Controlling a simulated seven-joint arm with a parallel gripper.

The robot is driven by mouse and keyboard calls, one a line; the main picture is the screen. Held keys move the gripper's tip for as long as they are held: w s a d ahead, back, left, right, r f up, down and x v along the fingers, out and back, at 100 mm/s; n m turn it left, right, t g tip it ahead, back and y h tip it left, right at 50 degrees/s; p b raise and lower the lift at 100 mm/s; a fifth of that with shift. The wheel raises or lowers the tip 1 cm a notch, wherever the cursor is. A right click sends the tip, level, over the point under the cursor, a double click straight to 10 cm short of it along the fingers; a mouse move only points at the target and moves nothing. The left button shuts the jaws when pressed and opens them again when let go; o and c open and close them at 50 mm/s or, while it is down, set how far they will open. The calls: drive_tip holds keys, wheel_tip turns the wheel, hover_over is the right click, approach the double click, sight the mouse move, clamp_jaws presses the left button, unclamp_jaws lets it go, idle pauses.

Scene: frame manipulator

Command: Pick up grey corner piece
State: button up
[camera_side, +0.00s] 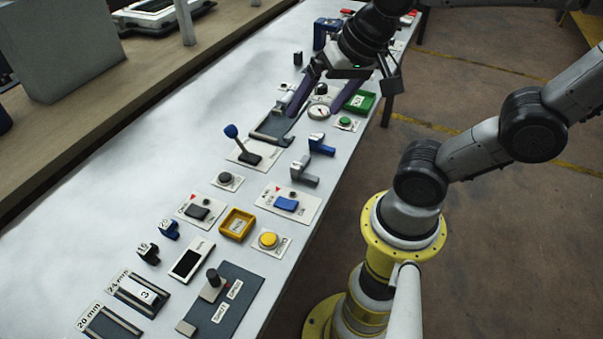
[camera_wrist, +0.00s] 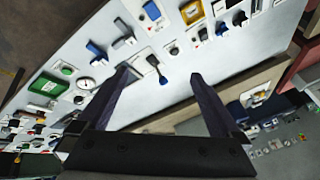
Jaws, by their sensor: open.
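The grey corner piece (camera_side: 303,172) stands on the white table in the side view, close to a similar blue corner piece (camera_side: 321,145). In the wrist view the grey corner piece (camera_wrist: 124,41) shows at upper left of centre, beyond the left fingertip. My gripper (camera_side: 313,111) has long dark purple fingers spread wide with nothing between them. It is above the table, up the table from the grey piece and apart from it. In the wrist view my gripper (camera_wrist: 160,74) is open, with the joystick showing between the fingertips.
A blue-knobbed joystick (camera_side: 240,146) and a dark grey tray (camera_side: 268,132) lie left of the corner pieces. A blue switch plate (camera_side: 288,205) is just below the grey piece. A gauge (camera_side: 319,112) and green bin (camera_side: 361,101) are near the fingers. The table's left strip is clear.

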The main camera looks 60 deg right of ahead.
drive_tip(key=w+d+f+m+g, duration=0.35)
drive_tip(key=w+f+m, duration=0.25)
drive_tip(key=m, duration=0.2)
drive_tip(key=m+g, duration=0.2)
approach(304, 175)
wheel_tip(304, 175, down, 8)
drive_tip(key=shift+s+d+r, duration=0.1)
drive_tip(key=shift+s+r, duration=0.05)
drive_tip(key=c, duration=1.1)
drive_tip(key=shift+o, duration=0.2)
drive_tip(key=shift+r, duration=0.1)
